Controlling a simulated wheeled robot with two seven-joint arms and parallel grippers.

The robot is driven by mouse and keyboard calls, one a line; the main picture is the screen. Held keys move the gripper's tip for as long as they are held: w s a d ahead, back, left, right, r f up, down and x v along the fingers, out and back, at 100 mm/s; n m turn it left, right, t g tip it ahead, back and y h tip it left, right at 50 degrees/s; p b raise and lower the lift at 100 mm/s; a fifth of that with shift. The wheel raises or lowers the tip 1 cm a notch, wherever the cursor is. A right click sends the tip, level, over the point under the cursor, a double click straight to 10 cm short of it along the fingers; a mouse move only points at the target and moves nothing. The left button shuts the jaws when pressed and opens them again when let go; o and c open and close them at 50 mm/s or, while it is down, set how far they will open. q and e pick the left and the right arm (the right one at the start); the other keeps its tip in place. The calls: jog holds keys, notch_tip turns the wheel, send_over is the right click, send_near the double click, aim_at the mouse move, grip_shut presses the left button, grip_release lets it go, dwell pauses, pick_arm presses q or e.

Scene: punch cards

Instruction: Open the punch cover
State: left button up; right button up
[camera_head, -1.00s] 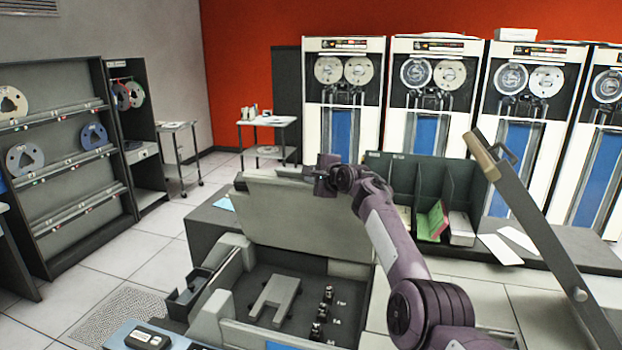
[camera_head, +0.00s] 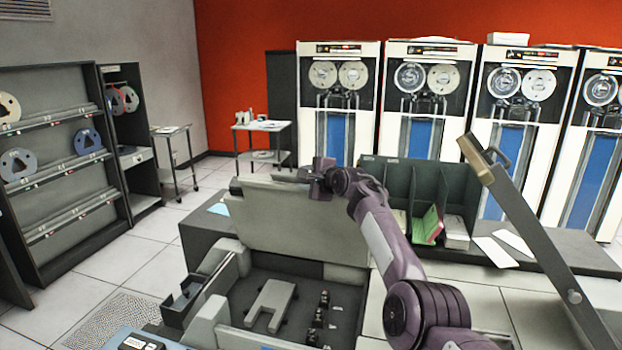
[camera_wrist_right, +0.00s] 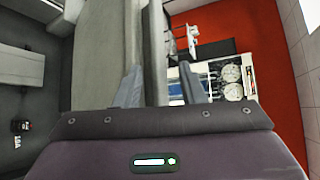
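The punch cover (camera_head: 290,222) is a pale grey panel, raised and tilted up behind the open punch bay (camera_head: 345,295). In the right wrist view its flat side (camera_wrist_right: 100,55) fills the left of centre. My right gripper (camera_head: 306,174) is at the cover's top edge, toward its right end. In the wrist view the two fingers (camera_wrist_right: 163,86) are apart, with the cover's edge between them and a gap beside the right finger. Whether they touch the cover is unclear. The bay shows a light grey bracket (camera_head: 268,305) and small black parts. My left gripper is not in view.
A slanted grey bar (camera_head: 530,220) with a tan end rises at the right. A dark divided card rack (camera_head: 400,185) stands behind my right arm. Tape drives (camera_head: 335,130) line the red wall. Tiled floor (camera_head: 130,255) is open at left.

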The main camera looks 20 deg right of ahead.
jog(key=shift+s, duration=0.1)
jog(key=b+v, duration=0.3)
jog(key=v, duration=0.4)
jog(key=shift+s+b, duration=0.35)
jog(key=shift+b, duration=0.05)
jog(key=shift+d+r, duration=0.1)
